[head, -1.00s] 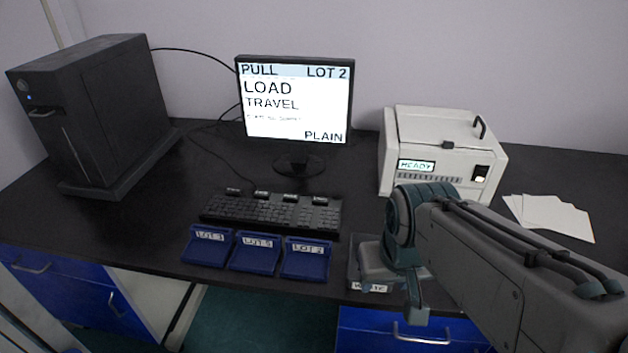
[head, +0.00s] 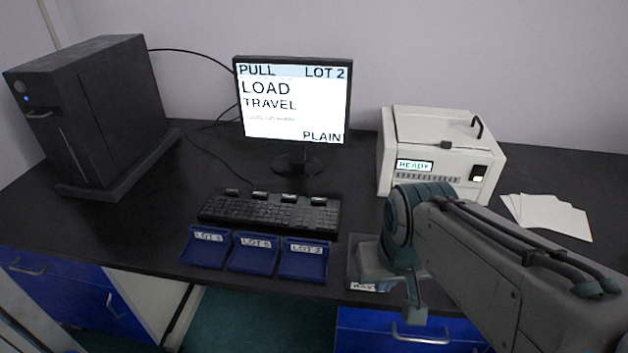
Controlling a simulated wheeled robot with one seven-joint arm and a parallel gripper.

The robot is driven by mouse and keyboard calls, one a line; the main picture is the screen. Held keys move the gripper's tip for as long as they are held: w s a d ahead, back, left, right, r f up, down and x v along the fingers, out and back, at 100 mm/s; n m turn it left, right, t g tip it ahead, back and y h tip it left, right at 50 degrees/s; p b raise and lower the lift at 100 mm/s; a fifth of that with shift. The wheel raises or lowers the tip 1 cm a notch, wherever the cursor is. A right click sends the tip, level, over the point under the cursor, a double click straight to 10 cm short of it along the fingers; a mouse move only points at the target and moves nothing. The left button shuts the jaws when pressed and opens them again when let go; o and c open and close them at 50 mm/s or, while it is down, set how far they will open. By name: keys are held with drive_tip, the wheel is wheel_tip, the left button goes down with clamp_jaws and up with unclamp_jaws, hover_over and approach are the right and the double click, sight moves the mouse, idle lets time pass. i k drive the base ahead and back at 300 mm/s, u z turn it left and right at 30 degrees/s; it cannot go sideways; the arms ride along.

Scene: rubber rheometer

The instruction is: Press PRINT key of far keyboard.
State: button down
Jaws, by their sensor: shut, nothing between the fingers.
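The black keyboard (head: 268,211) lies on the desk in front of the monitor. It is the only keyboard in view. Several larger raised keys stand along its back edge, from the left one (head: 232,192) to the right one (head: 318,201). Their labels are too small to read, so I cannot tell which is PRINT. My gripper (head: 415,314) points down at the desk's front edge, right of the keyboard and well apart from it. It looks shut and empty; my arm partly hides it.
The monitor (head: 294,115) shows "PULL", "LOT 2", "LOAD TRAVEL", "PLAIN". Blue lot trays (head: 304,266) line the keyboard's front. A labelled grey tray (head: 362,287) sits partly behind my wrist. The white machine (head: 437,150) reads "READY". Papers (head: 546,216) lie right; a black computer tower (head: 90,115) stands left.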

sight(319, 200)
drive_tip(key=z, duration=0.2)
drive_tip(key=k, duration=0.45)
drive_tip(key=z, duration=0.55)
drive_tip(key=k, duration=0.9)
drive_tip(key=i, duration=0.45)
drive_tip(key=u, duration=1.3)
drive_tip(key=i, duration=1.5)
drive_tip(key=u, duration=0.35)
